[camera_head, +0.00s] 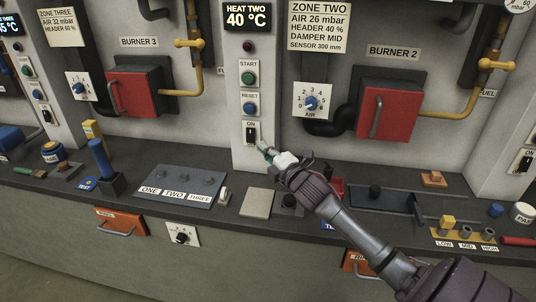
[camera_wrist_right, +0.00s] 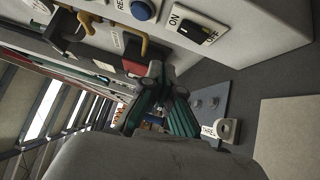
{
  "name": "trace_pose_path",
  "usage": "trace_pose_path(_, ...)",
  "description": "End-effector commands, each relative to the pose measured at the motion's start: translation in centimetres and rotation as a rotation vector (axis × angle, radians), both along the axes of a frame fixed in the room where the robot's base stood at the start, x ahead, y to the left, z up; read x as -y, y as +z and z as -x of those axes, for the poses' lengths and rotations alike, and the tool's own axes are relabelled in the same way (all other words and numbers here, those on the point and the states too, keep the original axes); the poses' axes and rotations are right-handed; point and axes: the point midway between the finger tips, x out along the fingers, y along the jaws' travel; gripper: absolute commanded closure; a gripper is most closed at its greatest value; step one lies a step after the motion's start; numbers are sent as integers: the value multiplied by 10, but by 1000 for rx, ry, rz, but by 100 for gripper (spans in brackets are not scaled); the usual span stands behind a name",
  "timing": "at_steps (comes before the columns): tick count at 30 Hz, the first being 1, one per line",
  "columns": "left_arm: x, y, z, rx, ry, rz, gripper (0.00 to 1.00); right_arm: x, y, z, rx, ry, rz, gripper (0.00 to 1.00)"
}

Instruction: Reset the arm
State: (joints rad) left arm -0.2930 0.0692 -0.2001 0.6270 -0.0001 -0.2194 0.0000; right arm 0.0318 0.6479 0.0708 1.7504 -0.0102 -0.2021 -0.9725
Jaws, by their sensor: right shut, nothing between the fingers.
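My right arm comes in from the lower right of the head view. Its gripper (camera_head: 266,151) is shut and empty, just below and right of the ON switch (camera_head: 251,133) on the centre pillar. Whether the fingertips touch the pillar cannot be told. In the right wrist view the green-edged fingers (camera_wrist_right: 156,88) are together with nothing between them. The ON/OFF switch (camera_wrist_right: 194,30) shows above and right of them there, its black rocker apart from the fingers. My left gripper is not in view.
The green START button (camera_head: 249,78) and blue RESET button (camera_head: 250,108) sit above the switch. On the ledge are a panel marked ONE, TWO, THREE (camera_head: 175,202), a blank beige plate (camera_head: 257,203) and a blue upright handle (camera_head: 100,160). Red burner doors (camera_head: 386,112) flank the pillar.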

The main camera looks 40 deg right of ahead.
Motion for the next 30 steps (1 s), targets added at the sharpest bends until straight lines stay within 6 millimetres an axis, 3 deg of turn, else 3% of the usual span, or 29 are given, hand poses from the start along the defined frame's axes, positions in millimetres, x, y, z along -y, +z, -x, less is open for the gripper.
trace_pose_path(6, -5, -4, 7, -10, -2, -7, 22, -1, 2, 16, -1, 0, 2, 100)
trace_pose_path(24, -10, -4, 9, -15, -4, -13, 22, -2, 0, 18, -5, -1, -5, 100)
trace_pose_path(28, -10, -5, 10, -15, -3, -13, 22, -17, -26, 27, -72, -13, -97, 100)
trace_pose_path(30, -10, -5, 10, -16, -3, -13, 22, -35, -55, 41, -154, -35, -208, 100)
